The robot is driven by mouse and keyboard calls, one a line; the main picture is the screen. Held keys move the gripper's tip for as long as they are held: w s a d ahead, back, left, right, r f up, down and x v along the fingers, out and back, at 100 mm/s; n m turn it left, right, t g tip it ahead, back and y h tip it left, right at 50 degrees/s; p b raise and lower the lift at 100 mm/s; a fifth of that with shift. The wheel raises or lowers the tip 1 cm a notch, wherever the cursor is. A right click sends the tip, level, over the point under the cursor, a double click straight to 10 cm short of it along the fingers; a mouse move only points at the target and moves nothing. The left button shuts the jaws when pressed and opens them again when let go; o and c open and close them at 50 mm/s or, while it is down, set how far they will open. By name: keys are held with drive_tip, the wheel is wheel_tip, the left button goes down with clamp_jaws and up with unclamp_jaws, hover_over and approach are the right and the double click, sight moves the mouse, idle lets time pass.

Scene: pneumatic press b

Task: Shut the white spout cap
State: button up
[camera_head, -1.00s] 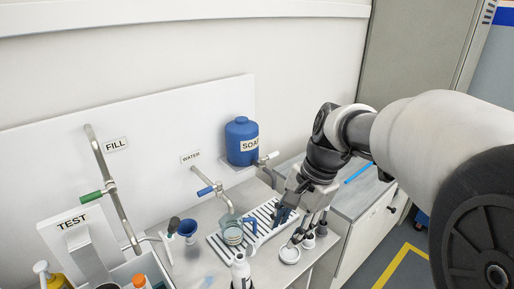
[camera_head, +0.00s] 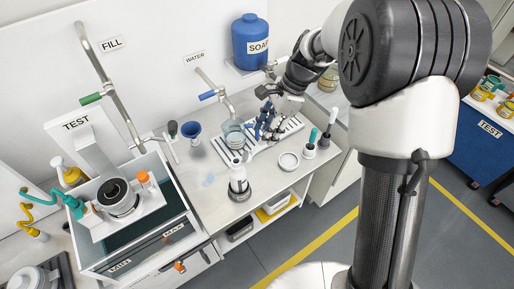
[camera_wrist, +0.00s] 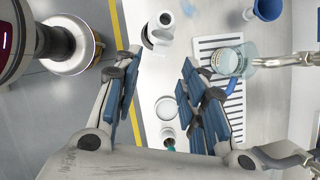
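In the wrist view the bottle (camera_wrist: 157,36) shows beyond the fingertips, near the top centre. My gripper (camera_head: 268,124) is over the slatted drain rack, behind and to the right of the bottle and apart from it.
A clear glass beaker (camera_head: 233,134) stands on the drain rack (camera_head: 283,138) under the water tap (camera_head: 215,92). A white dish (camera_head: 288,160) and upright handled tools (camera_head: 311,143) are to the right. A blue funnel (camera_head: 191,130) is left.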

sight(256, 148)
drive_tip(key=b+x, duration=0.1)
drive_tip(key=x, duration=0.6)
drive_tip(key=shift+a+f+b, duration=0.1)
drive_tip(key=shift+f+b, duration=0.15)
drive_tip(key=shift+b, duration=0.05)
drive_tip(key=shift+c, duration=0.3)
clamp_jaws()
